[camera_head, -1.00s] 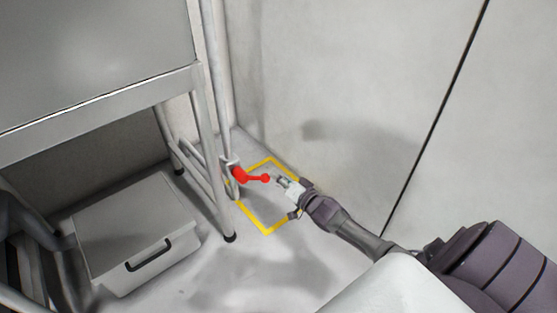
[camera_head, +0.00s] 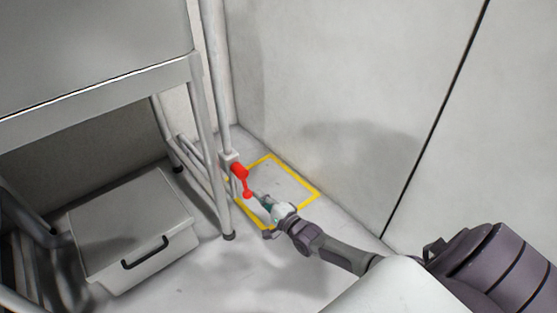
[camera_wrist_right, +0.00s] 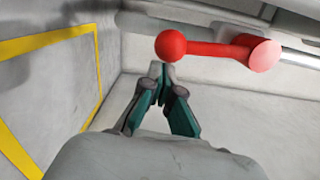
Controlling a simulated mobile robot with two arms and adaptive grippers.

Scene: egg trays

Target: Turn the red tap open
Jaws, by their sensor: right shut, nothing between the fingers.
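The red tap (camera_head: 243,180) sits on a grey vertical pipe beside the metal table's leg. Its handle points down and slightly right in the head view and ends in a red ball. My right gripper (camera_head: 258,196) is shut and empty, with its tips at the right of the ball. In the right wrist view the tap (camera_wrist_right: 215,49) spans the top, its ball just above the tips of my right gripper (camera_wrist_right: 160,72). I cannot tell whether they touch. My left gripper is not in view.
A metal table (camera_head: 100,97) stands at the left, with a lidded grey box (camera_head: 130,220) with a black handle under it. A yellow square outline (camera_head: 304,181) marks the floor below the tap. A plain wall (camera_head: 330,90) closes off the right. Floor in front is clear.

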